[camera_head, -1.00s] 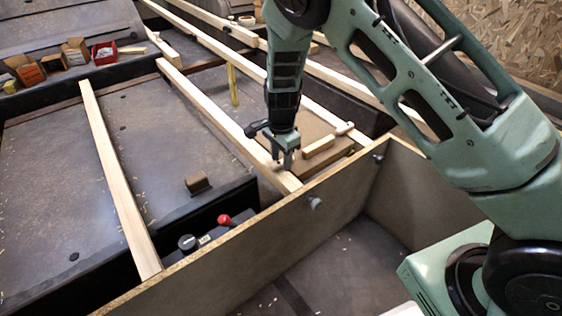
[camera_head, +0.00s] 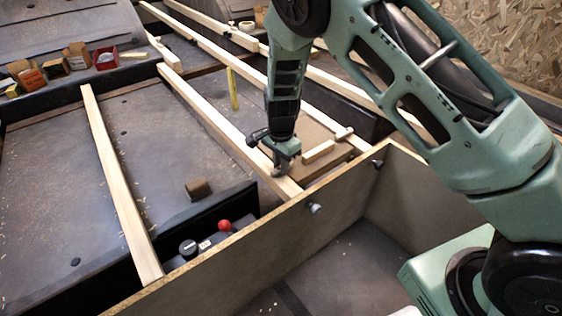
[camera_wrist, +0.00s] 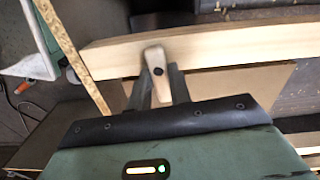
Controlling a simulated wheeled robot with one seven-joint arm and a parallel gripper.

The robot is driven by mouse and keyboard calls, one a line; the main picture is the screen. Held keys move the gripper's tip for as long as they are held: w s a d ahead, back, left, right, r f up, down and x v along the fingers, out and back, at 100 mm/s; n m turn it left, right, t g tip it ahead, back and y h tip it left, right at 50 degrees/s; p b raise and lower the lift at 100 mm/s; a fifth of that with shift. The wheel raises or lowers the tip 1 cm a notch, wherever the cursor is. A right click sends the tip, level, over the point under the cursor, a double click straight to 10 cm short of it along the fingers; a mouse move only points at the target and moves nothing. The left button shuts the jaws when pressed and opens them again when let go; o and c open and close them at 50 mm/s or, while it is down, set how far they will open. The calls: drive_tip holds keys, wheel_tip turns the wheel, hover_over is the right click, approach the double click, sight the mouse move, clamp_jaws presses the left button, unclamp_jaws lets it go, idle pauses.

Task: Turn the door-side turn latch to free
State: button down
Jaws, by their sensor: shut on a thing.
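A small pale wooden turn latch (camera_wrist: 155,60) with a dark screw head sits on a light wooden batten (camera_wrist: 225,45) in the wrist view. My gripper (camera_wrist: 162,84) is shut on this latch, with a finger on either side. The latch lies crosswise to the batten, slightly tilted. In the head view my gripper (camera_head: 279,168) is down at the batten's near end and mostly hides the latch. A brown panel (camera_head: 312,133) with a wooden handle bar (camera_head: 318,152) lies beside the batten. Another small wooden piece (camera_head: 344,132) is at its far right edge.
A raised partition (camera_head: 250,245) with knobs stands close in front of my gripper. A yellow strip (camera_head: 232,88) stands behind. Small boxes (camera_head: 78,55) sit at back left.

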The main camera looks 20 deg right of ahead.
drive_tip(key=n+p, duration=0.3)
drive_tip(key=shift+w+r, duration=0.1)
drive_tip(key=shift+r, duration=0.15)
drive_tip(key=n+p, duration=0.2)
drive_tip(key=n, duration=0.1)
drive_tip(key=n+p, duration=0.1)
drive_tip(key=n, duration=0.1)
drive_tip(key=shift+w+a+n+p, duration=0.1)
drive_tip(key=shift+a+n+p, duration=0.1)
drive_tip(key=shift+n+p, duration=0.2)
drive_tip(key=n+p, duration=0.1)
drive_tip(key=n, duration=0.1)
drive_tip(key=n+p, duration=0.1)
drive_tip(key=n, duration=0.1)
drive_tip(key=shift+a+f+n, duration=0.1)
drive_tip(key=shift+a+n, duration=0.1)
drive_tip(key=shift+n, duration=0.1)
drive_tip(key=shift+a+f+n+p, duration=0.1)
drive_tip(key=shift+n+p, duration=0.5)
drive_tip(key=shift+n, duration=1.2)
drive_tip(key=c, duration=1.3)
unclamp_jaws()
